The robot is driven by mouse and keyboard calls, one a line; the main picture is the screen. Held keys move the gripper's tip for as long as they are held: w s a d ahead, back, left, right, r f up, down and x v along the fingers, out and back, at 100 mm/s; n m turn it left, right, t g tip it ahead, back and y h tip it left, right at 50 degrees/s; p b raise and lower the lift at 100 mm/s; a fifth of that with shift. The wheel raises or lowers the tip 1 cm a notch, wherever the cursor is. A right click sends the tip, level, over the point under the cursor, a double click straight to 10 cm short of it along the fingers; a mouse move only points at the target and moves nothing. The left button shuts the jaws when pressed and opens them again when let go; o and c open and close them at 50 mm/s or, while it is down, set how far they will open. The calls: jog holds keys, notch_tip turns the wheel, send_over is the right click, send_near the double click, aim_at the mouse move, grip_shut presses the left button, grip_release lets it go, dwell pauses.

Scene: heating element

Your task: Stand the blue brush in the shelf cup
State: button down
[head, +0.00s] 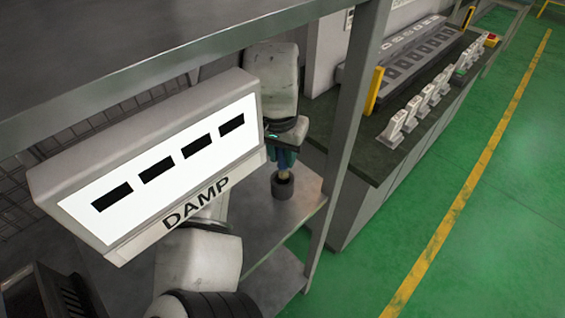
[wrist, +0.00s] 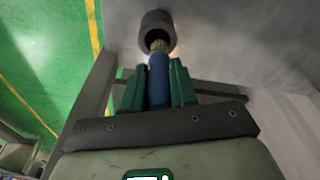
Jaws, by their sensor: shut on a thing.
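My gripper (wrist: 157,88) has green fingers and is shut on the blue brush (wrist: 158,75). In the head view the gripper (head: 283,158) is above the shelf, beyond the DAMP box. The brush's tan tip points at the dark round shelf cup (wrist: 157,22) and overlaps its opening. In the head view the cup (head: 282,188) stands upright on the grey shelf, under the gripper. The tan end is at the cup's mouth there; how deep it reaches is hard to tell.
A box marked DAMP (head: 160,165) hangs close in front on the left. A grey rack post (head: 345,130) rises right of the cup. The shelf (head: 262,235) is bare around the cup. A workbench (head: 372,160) with white devices stands to the right.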

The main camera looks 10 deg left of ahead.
aim_at(281, 154)
jog(key=shift+f+p, duration=0.95)
jog(key=shift+f, duration=1.25)
jog(key=c, duration=0.9)
grip_release()
jog(key=shift+d, duration=0.1)
jog(key=shift+f+b, duration=0.3)
jog(key=shift+b, duration=0.25)
jog(key=r, duration=0.2)
jog(key=s+r+b, duration=0.1)
jog(key=r, duration=0.2)
jog(key=r+b, duration=0.1)
jog(key=r, duration=0.1)
jog(key=shift+s+r, duration=0.3)
jog(key=shift+r, duration=0.05)
